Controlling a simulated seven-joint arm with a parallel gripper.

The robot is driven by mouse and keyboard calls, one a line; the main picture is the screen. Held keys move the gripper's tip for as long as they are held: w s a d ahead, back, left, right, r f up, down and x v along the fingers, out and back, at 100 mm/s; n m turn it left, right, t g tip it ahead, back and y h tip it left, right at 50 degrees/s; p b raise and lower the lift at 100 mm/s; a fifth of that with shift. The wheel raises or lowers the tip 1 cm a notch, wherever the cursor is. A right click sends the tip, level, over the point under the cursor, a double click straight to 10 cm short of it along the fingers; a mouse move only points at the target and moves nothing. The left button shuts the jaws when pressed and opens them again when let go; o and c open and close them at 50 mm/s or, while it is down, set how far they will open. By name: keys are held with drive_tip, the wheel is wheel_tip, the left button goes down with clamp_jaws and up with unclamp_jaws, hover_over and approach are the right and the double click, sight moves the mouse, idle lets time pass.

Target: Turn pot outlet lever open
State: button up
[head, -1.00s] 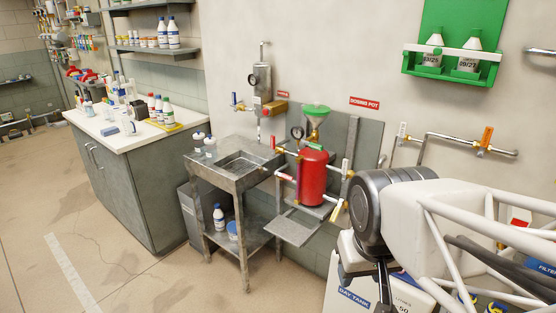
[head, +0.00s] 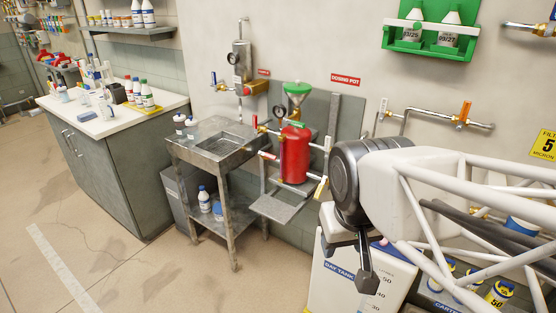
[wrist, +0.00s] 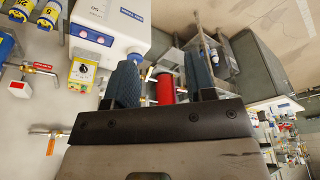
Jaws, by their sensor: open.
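The red dosing pot (head: 294,155) stands against the wall panel under the DOSING POT sign, with a green funnel (head: 297,87) above it. Small levers sit on the pipes around it: a red one (head: 268,155) at its lower left and a pale yellow one (head: 321,188) at its lower right. I cannot tell which is the outlet lever. My gripper (head: 347,262) is to the right of and nearer than the pot, pointing down, open and empty. In the wrist view the red pot (wrist: 165,88) shows between the blue fingers of my gripper (wrist: 165,80), apart from them.
A steel sink stand (head: 205,150) is left of the pot, and a counter with bottles (head: 110,115) is further left. A white day tank (head: 350,285) stands below my gripper. A green bottle holder (head: 432,40) hangs on the wall. The floor at front left is clear.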

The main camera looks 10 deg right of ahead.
drive_tip(key=w+r+m, duration=0.1)
drive_tip(key=w+r, duration=0.3)
drive_tip(key=w, duration=0.6)
drive_tip(key=w+r+m, duration=0.1)
drive_tip(key=w+r, duration=0.4)
drive_tip(key=w, duration=0.6)
drive_tip(key=m+h, duration=0.3)
drive_tip(key=m, duration=0.4)
hover_over(256, 120)
drive_tip(key=s+a, duration=0.1)
drive_tip(key=a, duration=0.1)
wheel_tip(256, 120, down, 16)
drive_tip(key=shift+w+f+t, duration=0.3)
drive_tip(key=shift+f, duration=0.1)
drive_tip(key=shift+f, duration=0.15)
drive_tip(key=shift+x, duration=3.75)
clamp_jaws()
